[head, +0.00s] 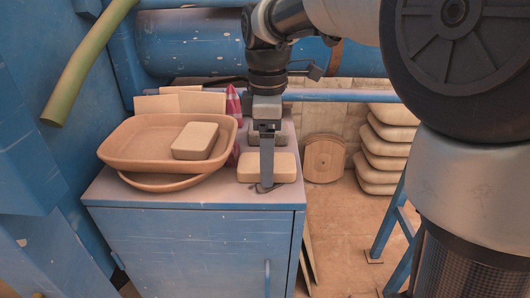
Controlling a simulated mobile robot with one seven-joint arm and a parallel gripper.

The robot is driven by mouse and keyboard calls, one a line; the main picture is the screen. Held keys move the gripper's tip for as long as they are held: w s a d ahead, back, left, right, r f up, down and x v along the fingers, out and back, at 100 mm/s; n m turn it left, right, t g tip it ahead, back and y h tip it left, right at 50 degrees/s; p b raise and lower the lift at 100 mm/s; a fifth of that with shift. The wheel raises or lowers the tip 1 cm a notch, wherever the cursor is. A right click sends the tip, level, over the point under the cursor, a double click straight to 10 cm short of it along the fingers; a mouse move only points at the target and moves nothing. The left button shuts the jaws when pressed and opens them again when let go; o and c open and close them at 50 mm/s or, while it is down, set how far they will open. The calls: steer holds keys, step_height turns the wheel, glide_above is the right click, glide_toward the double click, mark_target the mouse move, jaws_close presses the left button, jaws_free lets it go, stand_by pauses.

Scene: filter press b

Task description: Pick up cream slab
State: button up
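A cream slab (284,168) with rounded corners lies flat on top of the blue cabinet, near its front right. A second, similar cream-tan slab (195,140) lies inside the upper tan tray to the left. I cannot tell from the picture which of them the task means. My gripper (267,185) points down over the slab on the cabinet top. One dark finger crosses in front of that slab and its tip is near the slab's front edge. The other finger is hidden, so the opening and any contact cannot be seen.
Two tan trays (115,150) are stacked on the left of the cabinet (190,240). A greyish block is partly hidden behind my gripper. Several pale sacks (380,160) are piled right, beside a round wooden piece (324,158).

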steer(key=c, duration=1.6)
